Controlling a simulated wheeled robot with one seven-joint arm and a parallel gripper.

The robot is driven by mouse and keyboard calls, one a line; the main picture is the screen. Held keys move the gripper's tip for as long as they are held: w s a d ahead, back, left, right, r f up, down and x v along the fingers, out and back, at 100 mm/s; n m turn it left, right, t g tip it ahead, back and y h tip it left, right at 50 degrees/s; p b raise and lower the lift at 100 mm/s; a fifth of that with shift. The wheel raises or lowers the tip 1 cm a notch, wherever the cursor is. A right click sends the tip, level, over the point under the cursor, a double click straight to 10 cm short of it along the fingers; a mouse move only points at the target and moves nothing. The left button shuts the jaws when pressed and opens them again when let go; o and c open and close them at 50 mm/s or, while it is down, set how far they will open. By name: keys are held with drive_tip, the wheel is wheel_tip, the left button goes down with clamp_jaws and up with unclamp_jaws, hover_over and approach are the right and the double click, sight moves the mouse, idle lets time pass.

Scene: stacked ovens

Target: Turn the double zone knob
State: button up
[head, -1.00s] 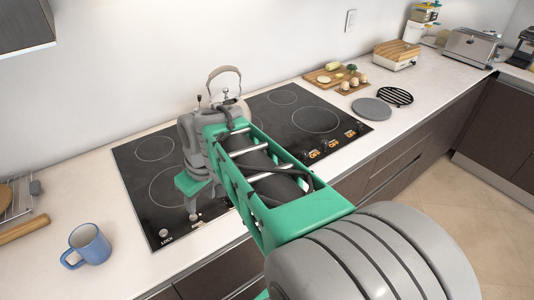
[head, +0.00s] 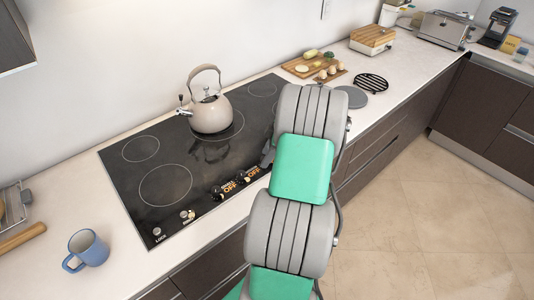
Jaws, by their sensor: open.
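The black cooktop (head: 190,165) is set into the white counter. Along its front edge, a small round light-grey knob (head: 187,215) has a tiny label that I cannot read; it may be the double zone knob. The lock knob (head: 157,231), labelled LOCK, is to its left. Black burner knobs (head: 217,193) with orange OFF marks are to its right. My arm covers the right front of the cooktop. My gripper (head: 268,153) is mostly hidden behind the arm; only a dark grey part shows, right of the small knob and apart from it. I see nothing held.
A beige kettle (head: 211,112) stands on a back burner. A blue mug (head: 88,247) is on the counter left of the cooktop. Cutting boards with food (head: 313,65) and a black trivet (head: 371,83) lie beyond my arm. The front left of the cooktop is clear.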

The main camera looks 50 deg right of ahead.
drive_tip(key=shift+f, duration=0.15)
clamp_jaws()
idle(0.4)
